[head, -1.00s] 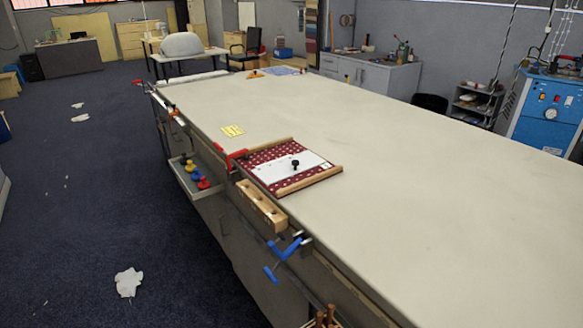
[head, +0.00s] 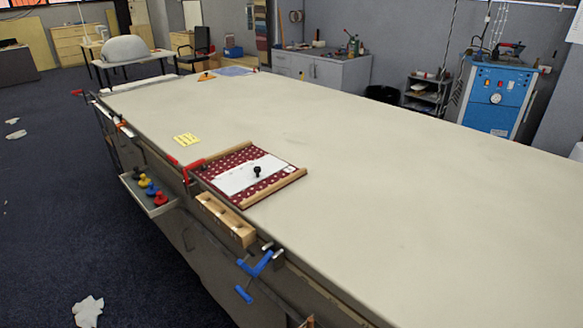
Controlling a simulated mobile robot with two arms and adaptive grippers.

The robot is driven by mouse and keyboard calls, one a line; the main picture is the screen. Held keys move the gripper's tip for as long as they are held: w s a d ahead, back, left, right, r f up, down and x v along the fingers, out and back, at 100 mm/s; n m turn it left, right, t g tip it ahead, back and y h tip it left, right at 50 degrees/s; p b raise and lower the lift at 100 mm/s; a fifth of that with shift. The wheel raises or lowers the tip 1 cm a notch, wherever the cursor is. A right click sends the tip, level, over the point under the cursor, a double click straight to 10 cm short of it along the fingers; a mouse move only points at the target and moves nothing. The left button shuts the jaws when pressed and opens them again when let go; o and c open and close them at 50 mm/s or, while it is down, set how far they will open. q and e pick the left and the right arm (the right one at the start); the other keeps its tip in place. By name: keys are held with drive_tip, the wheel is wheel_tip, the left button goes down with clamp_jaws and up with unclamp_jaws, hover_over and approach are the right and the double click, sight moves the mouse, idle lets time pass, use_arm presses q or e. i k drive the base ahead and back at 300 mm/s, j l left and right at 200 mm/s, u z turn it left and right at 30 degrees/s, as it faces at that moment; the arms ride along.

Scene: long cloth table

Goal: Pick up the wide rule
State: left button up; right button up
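A flat white plate with a black knob, which may be the wide rule (head: 237,181), lies on a red cloth with white dots (head: 277,174) near the left edge of the long table. I cannot see any markings on it clearly. A wooden bar (head: 272,188) lies along the near side of the cloth, and another bar lies along its far side. A pale narrow strip (head: 140,84) lies at the table's far end; I cannot tell what it is. Neither of my grippers is in view.
The long table (head: 420,190) is mostly bare on its right side. A yellow card (head: 187,139) lies beyond the cloth. A tray with colored knobs (head: 150,197), a wooden block (head: 225,220) and blue clamps (head: 256,265) are along the left edge. White scraps (head: 88,311) lie on the floor.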

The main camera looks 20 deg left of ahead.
sight(235, 181)
drive_tip(key=i+j+z, duration=0.2)
drive_tip(key=j+z, duration=0.25)
drive_tip(key=j, duration=0.75)
drive_tip(key=j+z, duration=0.4)
drive_tip(key=j, duration=0.8)
drive_tip(key=i, duration=0.05)
